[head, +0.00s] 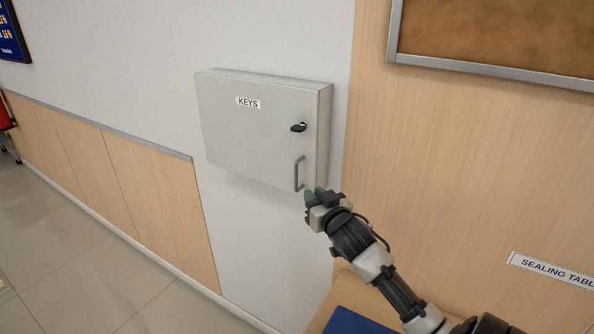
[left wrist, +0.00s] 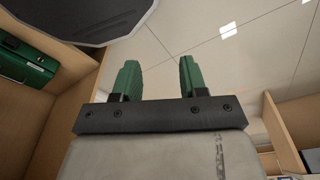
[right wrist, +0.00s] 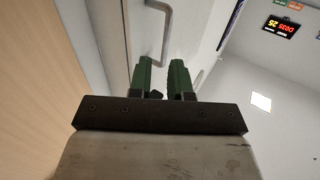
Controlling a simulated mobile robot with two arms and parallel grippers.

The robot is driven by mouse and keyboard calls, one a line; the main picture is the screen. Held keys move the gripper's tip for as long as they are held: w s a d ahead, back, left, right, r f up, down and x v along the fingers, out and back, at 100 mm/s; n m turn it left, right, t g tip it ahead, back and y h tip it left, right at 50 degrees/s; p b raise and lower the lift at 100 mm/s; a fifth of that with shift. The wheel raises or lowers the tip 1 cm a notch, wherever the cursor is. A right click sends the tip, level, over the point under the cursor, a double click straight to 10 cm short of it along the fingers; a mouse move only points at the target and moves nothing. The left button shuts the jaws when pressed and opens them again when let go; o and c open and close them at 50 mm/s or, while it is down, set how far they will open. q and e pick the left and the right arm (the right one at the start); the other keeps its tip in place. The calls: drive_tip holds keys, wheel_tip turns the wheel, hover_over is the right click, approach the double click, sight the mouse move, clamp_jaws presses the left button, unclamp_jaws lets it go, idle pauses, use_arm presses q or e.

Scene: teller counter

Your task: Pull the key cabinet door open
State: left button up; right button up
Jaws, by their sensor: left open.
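The pale grey key cabinet (head: 255,130) hangs on the wall in the head view, with a KEYS label and a black lock on its front. Its door looks shut. A grey bar handle (head: 298,174) stands upright at the door's lower right. My right gripper (head: 315,193) is just below and right of the handle. In the right wrist view the handle (right wrist: 166,30) lies just beyond the green fingertips (right wrist: 161,70), which have a narrow gap between them. I cannot tell whether they touch it. My left gripper (left wrist: 158,75) is open and empty in the left wrist view.
A wooden wall panel (head: 440,160) and a framed cork board (head: 500,35) are right of the cabinet. A blue surface (head: 350,322) shows at the bottom. Open tiled floor (head: 70,250) lies left. A green case (left wrist: 25,60) sits beside my left gripper's view.

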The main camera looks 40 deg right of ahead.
sight(297, 179)
drive_tip(key=w, duration=0.1)
drive_tip(key=w+r+p, duration=0.1)
drive_tip(key=w, duration=0.1)
drive_tip(key=shift+w+a+r+p, duration=0.1)
drive_tip(key=shift+w+r+p, duration=0.2)
drive_tip(key=shift+p, duration=0.1)
drive_tip(key=w, duration=0.1)
drive_tip(key=w+d, duration=0.1)
drive_tip(key=w, duration=0.1)
drive_tip(key=shift+d+f+p, duration=0.25)
drive_tip(key=shift+f+p, duration=0.15)
drive_tip(key=shift+x, duration=0.8)
drive_tip(key=shift+w, duration=0.35)
use_arm(q)
drive_tip(key=s+a+r, duration=0.3)
drive_tip(key=s, duration=0.1)
drive_tip(key=shift+s+g, duration=0.25)
drive_tip(key=shift+g, duration=0.05)
use_arm(e)
clamp_jaws()
use_arm(q)
drive_tip(key=shift+f, duration=0.1)
